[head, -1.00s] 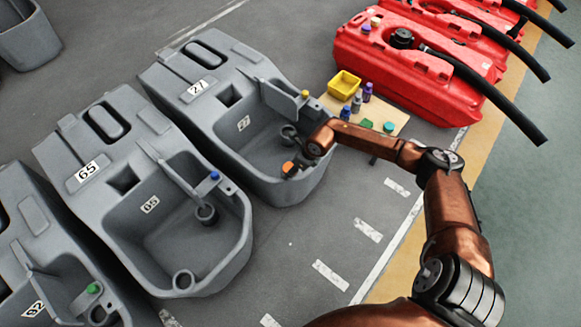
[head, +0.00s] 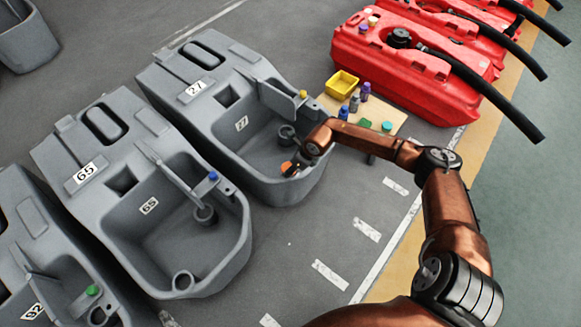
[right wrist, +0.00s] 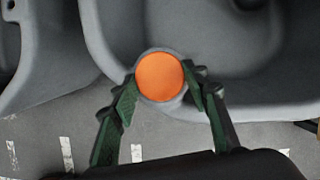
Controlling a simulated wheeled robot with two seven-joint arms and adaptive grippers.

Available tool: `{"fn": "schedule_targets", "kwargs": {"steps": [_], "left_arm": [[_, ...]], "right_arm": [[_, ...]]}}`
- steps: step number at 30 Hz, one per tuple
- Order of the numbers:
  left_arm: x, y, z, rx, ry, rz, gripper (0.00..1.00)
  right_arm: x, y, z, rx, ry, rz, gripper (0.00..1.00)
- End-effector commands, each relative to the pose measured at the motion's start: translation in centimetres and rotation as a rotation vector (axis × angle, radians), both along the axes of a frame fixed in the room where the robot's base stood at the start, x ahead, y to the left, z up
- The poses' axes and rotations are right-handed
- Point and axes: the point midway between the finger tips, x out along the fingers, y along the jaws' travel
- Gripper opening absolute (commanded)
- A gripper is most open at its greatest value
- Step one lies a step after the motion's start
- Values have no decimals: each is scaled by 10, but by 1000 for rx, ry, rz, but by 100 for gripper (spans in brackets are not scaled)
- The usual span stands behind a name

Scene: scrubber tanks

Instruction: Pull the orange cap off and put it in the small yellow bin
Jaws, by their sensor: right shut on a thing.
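The orange cap (right wrist: 160,77) sits on a round grey neck at the rim of the grey tank marked 27 (head: 238,125). It also shows in the head view (head: 286,167), partly covered by my right gripper. My right gripper (right wrist: 161,88) is shut on the cap, with one green-padded finger on each side. The small yellow bin (head: 342,84) stands upright on a tan board behind and to the right of the tank. I see nothing inside the bin. My left gripper is not in view.
Several small bottles (head: 355,101) stand beside the bin on the tan board (head: 391,113). Red tanks (head: 405,65) with black hoses lie beyond it. Tank 65 (head: 150,190) is on the left. Open floor with white dashes lies right of the tanks.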

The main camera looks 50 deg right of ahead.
Motion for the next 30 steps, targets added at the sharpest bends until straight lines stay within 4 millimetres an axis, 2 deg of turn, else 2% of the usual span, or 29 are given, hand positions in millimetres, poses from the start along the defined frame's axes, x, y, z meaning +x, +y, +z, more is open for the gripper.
{"fn": "schedule_targets", "kwargs": {"steps": [7,30], "left_arm": [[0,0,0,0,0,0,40],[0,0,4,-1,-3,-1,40]], "right_arm": [[0,0,0,0,1,0,13],[0,0,6,0,0,0,13]]}}
